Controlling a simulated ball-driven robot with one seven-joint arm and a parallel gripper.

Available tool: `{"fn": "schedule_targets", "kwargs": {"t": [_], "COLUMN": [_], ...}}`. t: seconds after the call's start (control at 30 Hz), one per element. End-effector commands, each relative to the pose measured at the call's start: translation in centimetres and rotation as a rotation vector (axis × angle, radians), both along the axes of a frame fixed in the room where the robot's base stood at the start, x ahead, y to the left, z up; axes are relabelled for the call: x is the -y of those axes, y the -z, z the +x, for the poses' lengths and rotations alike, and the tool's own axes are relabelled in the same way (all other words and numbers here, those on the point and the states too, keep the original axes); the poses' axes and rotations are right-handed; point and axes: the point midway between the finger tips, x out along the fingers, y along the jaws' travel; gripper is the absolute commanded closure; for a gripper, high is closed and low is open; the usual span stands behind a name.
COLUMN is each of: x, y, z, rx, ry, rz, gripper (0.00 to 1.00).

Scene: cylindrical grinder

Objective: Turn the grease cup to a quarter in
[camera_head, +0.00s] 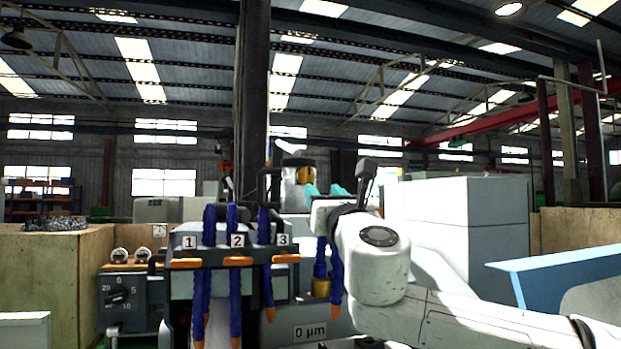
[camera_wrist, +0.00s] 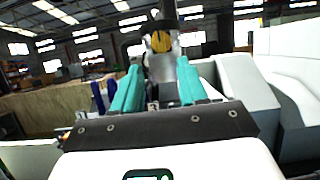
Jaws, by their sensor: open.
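My gripper (camera_head: 326,190) has teal fingers and is raised in front of the grinder, open and empty. In the wrist view the two fingers of my gripper (camera_wrist: 158,84) stand apart. Ahead of them is a round yellow part (camera_wrist: 160,41) in a grey housing under a dark cap. The same yellow part (camera_head: 305,175) shows in the head view just behind the fingertips. A small brass cylinder (camera_head: 321,287) sits lower on the machine front, below a blue hose. I cannot tell which of these two is the grease cup, and I see no clear turn mark on either.
Blue hoses with orange tips (camera_head: 236,290) hang beside number plates 1, 2 and 3. A dial box (camera_head: 125,298) stands at left and a 0 µm display (camera_head: 311,331) low in the middle. Large pale cabinets (camera_head: 470,215) are at right. A dark column (camera_head: 252,100) rises behind.

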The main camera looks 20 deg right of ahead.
Motion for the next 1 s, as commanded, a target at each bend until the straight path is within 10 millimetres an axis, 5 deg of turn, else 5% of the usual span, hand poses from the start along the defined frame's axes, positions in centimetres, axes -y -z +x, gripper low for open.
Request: {"fn": "schedule_targets", "kwargs": {"t": [0.6,1.0], "x": [0.0,0.0], "y": [-3.4,-3.9], "z": [7.7,9.6], "rx": [-0.001,-0.001], "ry": [0.0,0.0], "rz": [0.004,0.006], "gripper": [0.57,0.57]}}
